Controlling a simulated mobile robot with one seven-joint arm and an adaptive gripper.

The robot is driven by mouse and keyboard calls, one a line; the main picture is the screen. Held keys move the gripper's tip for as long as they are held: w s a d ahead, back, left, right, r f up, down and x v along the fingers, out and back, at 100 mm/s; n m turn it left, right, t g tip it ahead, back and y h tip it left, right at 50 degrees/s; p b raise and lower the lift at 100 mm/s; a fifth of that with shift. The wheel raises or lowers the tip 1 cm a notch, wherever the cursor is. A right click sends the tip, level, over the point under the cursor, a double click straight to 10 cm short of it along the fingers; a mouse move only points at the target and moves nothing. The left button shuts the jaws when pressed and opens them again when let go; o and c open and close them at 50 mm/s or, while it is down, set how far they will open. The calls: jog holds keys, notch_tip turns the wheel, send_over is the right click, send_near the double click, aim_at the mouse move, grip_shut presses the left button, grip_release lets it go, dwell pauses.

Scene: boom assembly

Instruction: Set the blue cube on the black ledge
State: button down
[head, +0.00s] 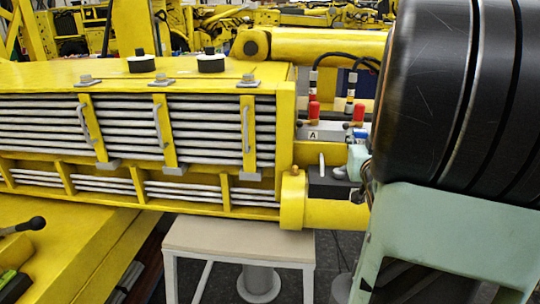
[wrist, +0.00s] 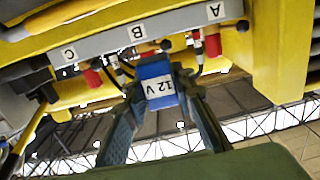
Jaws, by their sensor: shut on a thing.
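The blue cube (wrist: 154,70) shows in the wrist view with a white "12 V" label on its near face. My gripper (wrist: 160,88) is shut on it, with one dark finger on each side.
Red-capped connectors (head: 314,112) with black cables stand by the A label, close to the cube's area. A yellow frame with stacked grey bars (head: 200,130) fills the left. A pale stool (head: 240,238) stands below. Yellow beams flank the grey strip in the wrist view.

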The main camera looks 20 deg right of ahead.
jog(key=b, duration=0.4)
send_over(324, 175)
jog(key=f, duration=0.6)
jog(key=shift+s+d+f, duration=0.15)
jog(key=shift+s+f, duration=0.05)
jog(key=shift+f, duration=0.2)
jog(key=shift+w+f+b, duration=0.2)
jog(key=shift+f+b, duration=0.55)
jog(key=shift+f, duration=1.05)
jog(key=shift+f, duration=0.15)
jog(key=c, duration=1.6)
grip_release()
jog(key=shift+r, duration=0.2)
